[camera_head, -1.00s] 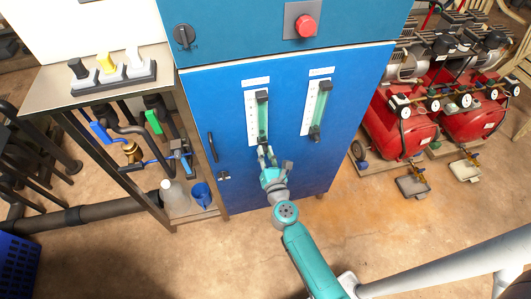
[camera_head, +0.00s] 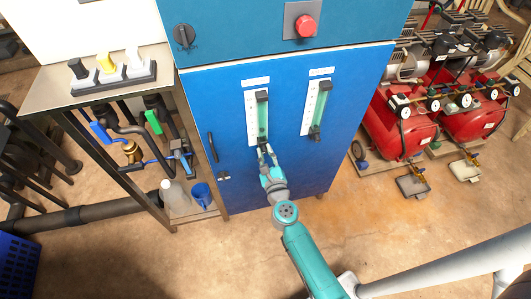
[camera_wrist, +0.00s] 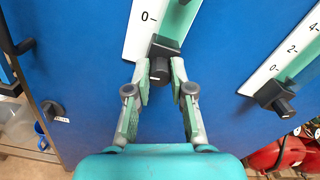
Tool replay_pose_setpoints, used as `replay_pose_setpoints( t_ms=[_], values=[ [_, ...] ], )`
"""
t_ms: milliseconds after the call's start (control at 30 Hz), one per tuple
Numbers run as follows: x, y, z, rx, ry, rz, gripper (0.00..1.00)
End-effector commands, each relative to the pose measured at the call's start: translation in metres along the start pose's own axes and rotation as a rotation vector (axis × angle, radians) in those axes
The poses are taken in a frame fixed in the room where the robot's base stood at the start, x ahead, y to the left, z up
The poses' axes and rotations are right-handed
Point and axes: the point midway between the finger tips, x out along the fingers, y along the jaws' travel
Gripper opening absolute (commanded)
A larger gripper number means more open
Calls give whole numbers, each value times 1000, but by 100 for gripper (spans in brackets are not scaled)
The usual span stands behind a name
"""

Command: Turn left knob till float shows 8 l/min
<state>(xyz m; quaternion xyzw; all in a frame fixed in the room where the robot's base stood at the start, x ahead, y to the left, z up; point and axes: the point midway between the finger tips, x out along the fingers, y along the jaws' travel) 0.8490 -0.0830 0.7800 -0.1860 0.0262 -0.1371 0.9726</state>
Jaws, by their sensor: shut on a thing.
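The left flowmeter (camera_head: 251,112) has a white scale and a green tube on the blue cabinet front. Its dark left knob (camera_wrist: 159,70) sits at the lower end, just below the 0 mark in the wrist view. My gripper (camera_head: 264,150) reaches up to this knob, and its two fingertips (camera_wrist: 159,73) are shut on it from both sides. The float's height cannot be read in either view. The fingers hide part of the knob in the head view.
The right flowmeter (camera_head: 316,106) with its own knob (camera_wrist: 279,99) is close beside on the right. A dark door handle (camera_head: 212,146) and a latch (camera_wrist: 53,109) are on the left of the cabinet. Red compressors (camera_head: 403,131) stand to the right.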

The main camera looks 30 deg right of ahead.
Motion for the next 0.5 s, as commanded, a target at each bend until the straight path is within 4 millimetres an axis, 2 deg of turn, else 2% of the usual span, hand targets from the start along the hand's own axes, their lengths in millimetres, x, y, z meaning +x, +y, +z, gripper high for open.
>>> replay_pose_setpoints(
  t_ms=[500],
  values=[
    [0,0,0,-488,0,1,0]
  ],
)
